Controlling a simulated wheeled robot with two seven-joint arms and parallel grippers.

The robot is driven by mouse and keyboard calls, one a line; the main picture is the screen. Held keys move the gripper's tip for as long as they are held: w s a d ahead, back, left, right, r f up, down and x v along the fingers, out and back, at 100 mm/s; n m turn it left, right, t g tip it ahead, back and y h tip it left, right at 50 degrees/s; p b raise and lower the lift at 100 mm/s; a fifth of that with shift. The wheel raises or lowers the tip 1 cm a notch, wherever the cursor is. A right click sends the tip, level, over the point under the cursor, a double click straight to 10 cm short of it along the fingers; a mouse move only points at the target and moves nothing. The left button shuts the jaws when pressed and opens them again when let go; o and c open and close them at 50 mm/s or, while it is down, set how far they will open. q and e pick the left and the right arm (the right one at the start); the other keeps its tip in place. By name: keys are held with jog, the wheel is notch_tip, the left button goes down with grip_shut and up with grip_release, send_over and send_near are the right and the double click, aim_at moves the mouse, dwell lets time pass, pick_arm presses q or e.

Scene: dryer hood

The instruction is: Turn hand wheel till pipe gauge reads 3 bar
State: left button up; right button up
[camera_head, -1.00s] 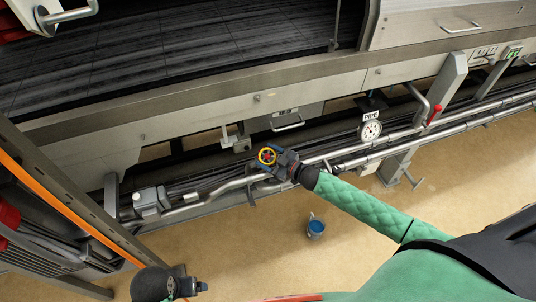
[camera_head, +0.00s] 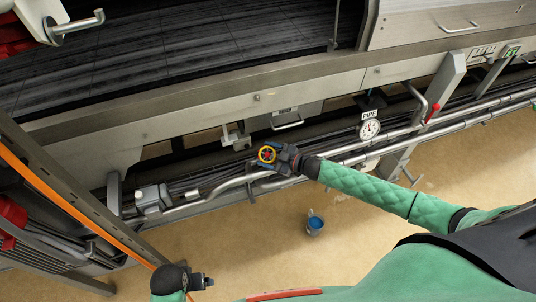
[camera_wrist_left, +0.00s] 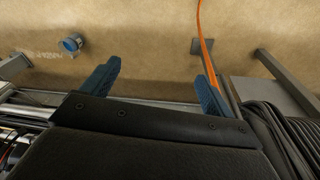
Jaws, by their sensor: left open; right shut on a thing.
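My left gripper (camera_head: 207,282) is low in the head view, away from the wheel. In the left wrist view its two blue fingers (camera_wrist_left: 158,88) are spread with nothing between them.
A blue-topped bucket (camera_head: 315,224) stands on the tan floor (camera_head: 260,250) below the pipes. A red-handled lever (camera_head: 433,114) is right of the gauge. An orange strip (camera_head: 75,205) runs along the left frame. The machine's steel edge (camera_head: 200,104) lies above the pipes.

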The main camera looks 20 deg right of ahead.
aim_at(270, 155)
jog(key=o, duration=1)
jog(key=shift+s+d, duration=0.35)
jog(key=shift+d, duration=0.05)
jog(key=b+v, duration=0.2)
jog(key=v, duration=0.3)
jog(key=shift+s+d, duration=0.25)
pick_arm(q)
notch_tip(270, 155, up, 8)
jog(key=s, duration=0.1)
jog(key=shift+s+a+r, duration=0.15)
jog(key=shift+s+r, duration=0.1)
jog(key=shift+s, duration=0.1)
pick_arm(e)
jog(key=shift+s+d+r, duration=0.2)
jog(key=shift+s+d, duration=0.1)
jog(key=shift+d, duration=0.05)
pick_arm(q)
jog(key=shift+f, duration=0.1)
